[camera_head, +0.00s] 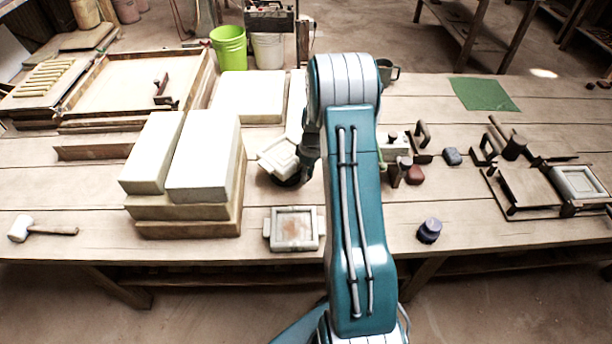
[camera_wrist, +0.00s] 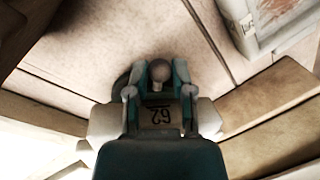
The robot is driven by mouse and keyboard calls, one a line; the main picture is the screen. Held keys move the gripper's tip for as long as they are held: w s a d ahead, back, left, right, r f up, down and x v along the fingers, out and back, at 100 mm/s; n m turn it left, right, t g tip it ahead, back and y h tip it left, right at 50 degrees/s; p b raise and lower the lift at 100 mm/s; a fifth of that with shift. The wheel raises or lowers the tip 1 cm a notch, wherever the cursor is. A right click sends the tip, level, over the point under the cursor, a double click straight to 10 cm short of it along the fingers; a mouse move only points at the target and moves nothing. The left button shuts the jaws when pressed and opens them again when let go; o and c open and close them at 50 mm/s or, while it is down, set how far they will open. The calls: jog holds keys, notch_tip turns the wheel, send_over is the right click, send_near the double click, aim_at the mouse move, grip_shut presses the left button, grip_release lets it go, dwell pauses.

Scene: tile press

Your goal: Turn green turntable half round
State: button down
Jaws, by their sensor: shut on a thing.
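My gripper (camera_head: 309,158) points down at the table's middle, right beside a pale tile mould (camera_head: 277,158) turned at an angle. A dark round disc (camera_head: 292,182), which looks like the turntable, shows under the mould; its green colour cannot be made out. In the wrist view my gripper (camera_wrist: 159,76) is shut on a round-headed grey knob (camera_wrist: 159,70) between its fingers. A grey curved edge (camera_wrist: 120,84) shows beside the fingers. The mould's end marked 62 (camera_wrist: 161,115) and its pale side lugs lie behind the fingers. My arm hides part of the disc.
Stacked pale blocks (camera_head: 204,155) stand close on the left. A second framed mould (camera_head: 294,229) lies just in front, and a larger white block (camera_head: 249,97) behind.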

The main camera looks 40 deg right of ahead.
jog(key=shift+f, duration=0.1)
dwell(0.3)
jog(key=shift+c, duration=2.4)
grip_release()
notch_tip(320, 180, up, 12)
jog(key=w+d, duration=0.1)
jog(key=d, duration=0.1)
jog(key=shift+d, duration=0.15)
jog(key=shift+f, duration=0.15)
